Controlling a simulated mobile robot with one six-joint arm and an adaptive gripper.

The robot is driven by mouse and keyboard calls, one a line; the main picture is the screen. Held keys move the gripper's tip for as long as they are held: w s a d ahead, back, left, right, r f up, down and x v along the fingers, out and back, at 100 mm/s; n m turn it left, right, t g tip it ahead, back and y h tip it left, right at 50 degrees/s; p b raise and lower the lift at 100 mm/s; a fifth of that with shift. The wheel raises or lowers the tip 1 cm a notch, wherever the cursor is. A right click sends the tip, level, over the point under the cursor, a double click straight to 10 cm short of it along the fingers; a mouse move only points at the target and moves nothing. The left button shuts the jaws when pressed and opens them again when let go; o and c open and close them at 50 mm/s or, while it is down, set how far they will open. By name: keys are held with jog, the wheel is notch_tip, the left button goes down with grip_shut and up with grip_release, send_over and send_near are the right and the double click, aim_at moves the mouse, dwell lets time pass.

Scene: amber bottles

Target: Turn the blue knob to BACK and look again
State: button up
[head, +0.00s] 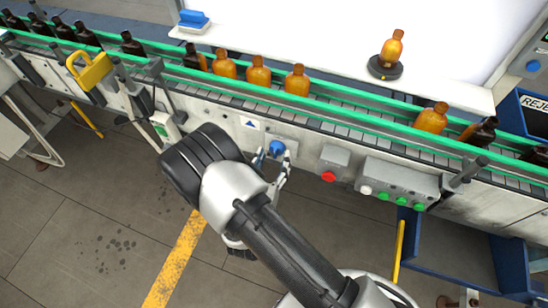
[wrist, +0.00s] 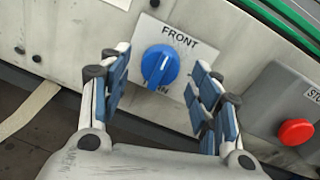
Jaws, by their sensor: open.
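The blue knob (wrist: 160,66) sits on a white plate (wrist: 183,47) on the conveyor's side panel. The plate reads FRONT above the knob; the lettering below is mostly hidden. The knob's grip ridge runs nearly upright in the wrist view, leaning slightly. In the head view the knob (head: 277,148) shows just beyond my fingertips. My gripper (wrist: 161,78) is open, with blue-padded fingers on the left and right of the knob and visible gaps on both sides. It also shows in the head view (head: 273,164). An amber bottle (head: 392,48) stands upright on a black round stand (head: 385,68).
A red stop button (wrist: 296,132) on a grey box is right of my gripper. A control box with green buttons (head: 401,200) lies farther right. Amber and dark bottles line the green-railed conveyor (head: 340,106) above. A blue REJECT bin (head: 520,118) is at far right.

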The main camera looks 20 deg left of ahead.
jog(key=shift+w, duration=0.55)
jog(key=c, duration=1)
